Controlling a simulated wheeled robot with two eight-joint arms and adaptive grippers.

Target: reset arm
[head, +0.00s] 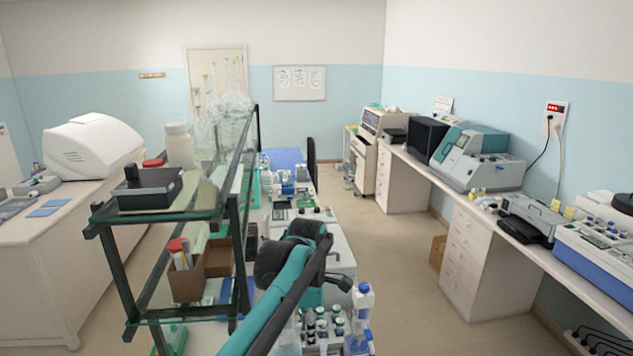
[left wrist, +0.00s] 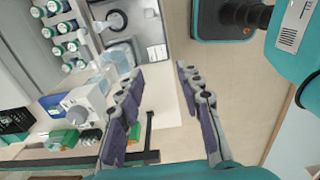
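My left arm (head: 272,305) comes up from the bottom of the head view, teal and black, above the cluttered bench. My left gripper (head: 341,284) is a small dark shape at its end. In the left wrist view my left gripper (left wrist: 160,74) has its two grey-purple fingers spread wide apart. Nothing is held between them; bench edge and floor show behind the gap. My right gripper is in neither view.
A glass-shelf rack (head: 160,212) stands left of the arm. A white bottle with a blue cap (head: 362,302) and a rack of several vials (head: 325,330) are close beside the gripper. The floor (head: 400,280) to the right is clear up to the side bench (head: 470,212).

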